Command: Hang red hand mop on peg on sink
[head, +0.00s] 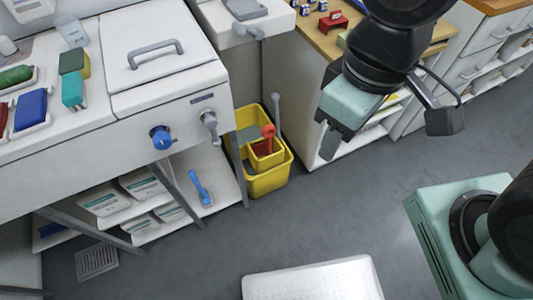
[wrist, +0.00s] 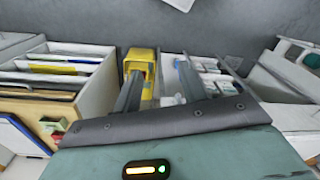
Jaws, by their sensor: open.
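The red hand mop (head: 268,131) appears to be the red handle that sticks up from a small yellow pail inside a yellow bucket (head: 272,184) on the floor. Its lower part is hidden in the pail. The sink (head: 160,60) seems to be the white unit at upper left. A grey peg (head: 210,124) and a blue knob-like piece (head: 161,138) are on its front face. My gripper (head: 387,133) is open and empty, in the air right of the bucket. In the wrist view, the yellow bucket (wrist: 141,57) shows beyond my gripper (wrist: 158,75); the mop is not clear there.
A blue handled tool (head: 201,188) lies on the shelf under the white unit. A wooden-topped cabinet (head: 318,38) stands behind my gripper. A white box or slab (head: 310,281) is at the bottom. The grey floor (head: 310,205) between is clear.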

